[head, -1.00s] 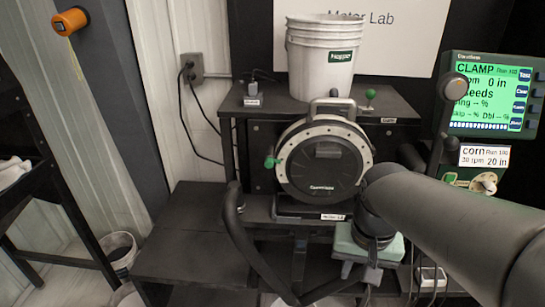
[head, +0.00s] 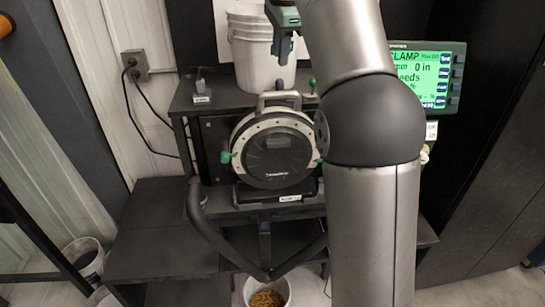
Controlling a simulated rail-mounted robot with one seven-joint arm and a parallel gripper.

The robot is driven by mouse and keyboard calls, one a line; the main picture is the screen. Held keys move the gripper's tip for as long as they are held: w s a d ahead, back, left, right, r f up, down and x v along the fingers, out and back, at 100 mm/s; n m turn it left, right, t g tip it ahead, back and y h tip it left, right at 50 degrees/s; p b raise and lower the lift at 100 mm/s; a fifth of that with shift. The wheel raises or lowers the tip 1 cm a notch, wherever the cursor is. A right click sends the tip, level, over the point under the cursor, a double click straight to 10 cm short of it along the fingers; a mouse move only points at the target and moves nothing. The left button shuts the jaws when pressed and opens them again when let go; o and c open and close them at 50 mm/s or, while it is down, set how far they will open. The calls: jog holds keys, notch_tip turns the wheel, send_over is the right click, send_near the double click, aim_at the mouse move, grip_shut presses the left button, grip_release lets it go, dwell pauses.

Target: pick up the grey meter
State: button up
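The meter (head: 274,150) is a round black disc with a light grey ring and a grey top handle. It stands upright on the black stand in the head view, with a green knob at its left and another green part at its right edge. My gripper (head: 286,50) is high above the meter, in front of the white bucket, and apart from the meter. It is seen from the side and partly cut by the top edge, so its opening is unclear. My arm hides the area to the right of the meter.
A white bucket (head: 247,55) stands on the stand's top shelf (head: 190,98). A lit green display (head: 430,75) is at the right, partly behind my arm. A black bench (head: 160,255) is at lower left.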

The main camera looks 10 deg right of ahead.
notch_tip(320, 180, up, 2)
jog(key=w+r+m, duration=0.1)
jog(key=b, duration=0.2)
send_near(275, 94)
jog(key=x, duration=0.5)
jog(key=shift+m, duration=0.3)
jog(key=shift+w+x, duration=0.2)
jog(key=shift+x, duration=2.85)
jog(key=shift+d+r, duration=0.1)
jog(key=shift+d, duration=0.05)
grip_shut()
jog(key=shift+w+r+t, duration=0.1)
jog(key=shift+r+t, duration=0.2)
